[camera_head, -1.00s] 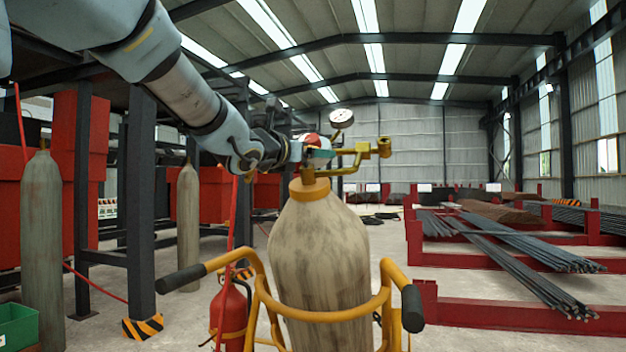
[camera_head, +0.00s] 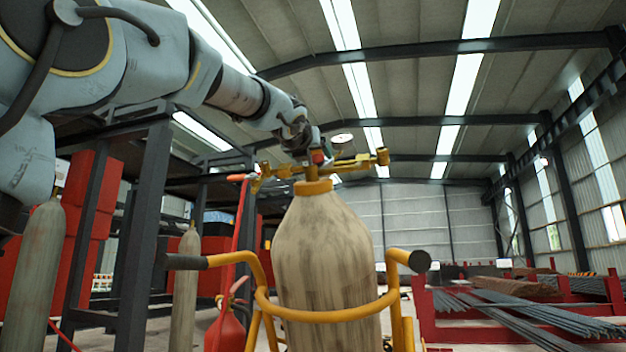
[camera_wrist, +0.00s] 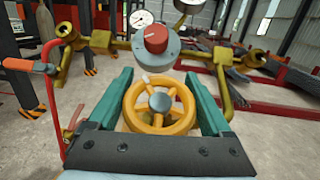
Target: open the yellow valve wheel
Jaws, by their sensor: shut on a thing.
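The yellow valve wheel (camera_wrist: 160,103) shows in the wrist view, with spokes and a grey hub. My gripper (camera_wrist: 160,92) has its two green fingers on either side of the wheel, shut on its rim. In the head view my gripper (camera_head: 312,152) is at the top of the tall beige gas cylinder (camera_head: 325,250); the wheel itself cannot be made out there. Beyond the wheel in the wrist view is a red knob (camera_wrist: 156,38) on a grey round body. Brass pipework (camera_head: 362,160) spreads to both sides of the cylinder top.
A pressure gauge (camera_wrist: 141,18) sits just beyond the valve. The cylinder stands in a yellow trolley (camera_head: 325,314) with black-gripped handles. A red extinguisher (camera_head: 228,326) is at its left. Steel bars lie on a red rack (camera_head: 450,325) at right.

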